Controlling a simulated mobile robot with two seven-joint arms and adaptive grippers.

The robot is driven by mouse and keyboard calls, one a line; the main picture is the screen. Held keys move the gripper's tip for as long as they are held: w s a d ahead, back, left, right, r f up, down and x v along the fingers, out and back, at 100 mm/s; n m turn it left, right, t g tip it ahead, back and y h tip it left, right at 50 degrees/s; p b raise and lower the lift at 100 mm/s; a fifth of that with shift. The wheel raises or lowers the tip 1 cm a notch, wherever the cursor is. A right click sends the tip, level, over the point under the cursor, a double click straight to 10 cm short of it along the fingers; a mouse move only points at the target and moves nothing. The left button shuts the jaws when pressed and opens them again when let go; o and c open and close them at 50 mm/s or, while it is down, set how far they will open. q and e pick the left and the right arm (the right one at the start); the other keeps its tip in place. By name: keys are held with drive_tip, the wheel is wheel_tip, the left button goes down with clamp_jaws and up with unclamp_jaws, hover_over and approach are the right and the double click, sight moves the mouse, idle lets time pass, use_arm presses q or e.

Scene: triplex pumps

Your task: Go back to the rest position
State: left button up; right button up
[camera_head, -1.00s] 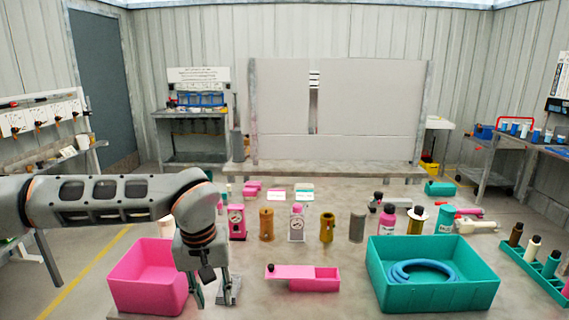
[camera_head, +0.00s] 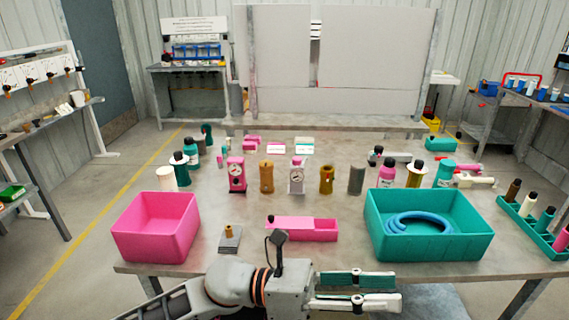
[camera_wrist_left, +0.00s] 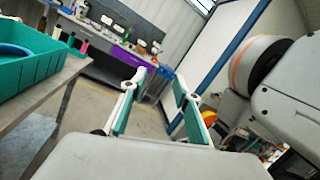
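My left gripper (camera_head: 396,291) lies level in front of the table's near edge, its green-padded fingers pointing right in the head view. The fingers are apart and nothing is between them. In the left wrist view the same gripper (camera_wrist_left: 160,78) shows open and empty above the floor. My right gripper is in neither view.
The table (camera_head: 340,258) carries a pink bin (camera_head: 155,240), a teal bin (camera_head: 435,246) with a blue hose (camera_head: 420,223), and a pink open box (camera_head: 302,230). Several pump parts and bottles stand behind them. Floor shows left of the table.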

use_arm(q)
drive_tip(key=w+a+f+n+t, duration=0.2)
drive_tip(key=w+a+n+t, duration=0.25)
drive_tip(key=n+t, duration=0.4)
drive_tip(key=w+a+f+n+t, duration=0.1)
drive_tip(key=w+a+n+t, duration=0.35)
drive_tip(key=n, duration=0.75)
drive_tip(key=w+a+f+n+t+y, duration=0.3)
drive_tip(key=a+f+n+t+y, duration=0.4)
drive_tip(key=f+n, duration=0.6)
drive_tip(key=s+a+f+n+g+y, duration=0.3)
drive_tip(key=s+a+f+n+y, duration=0.2)
drive_tip(key=s+a+f+n, duration=0.2)
drive_tip(key=s+a+f+n+g+y, duration=0.2)
drive_tip(key=s+a+f+n+y, duration=0.2)
drive_tip(key=s+a+f+n, duration=0.3)
drive_tip(key=a+f, duration=0.4)
drive_tip(key=f, duration=0.5)
drive_tip(key=shift+s+a+f+g+y, duration=0.25)
drive_tip(key=shift+a+g+y, duration=0.05)
drive_tip(key=shift+g+y, duration=0.1)
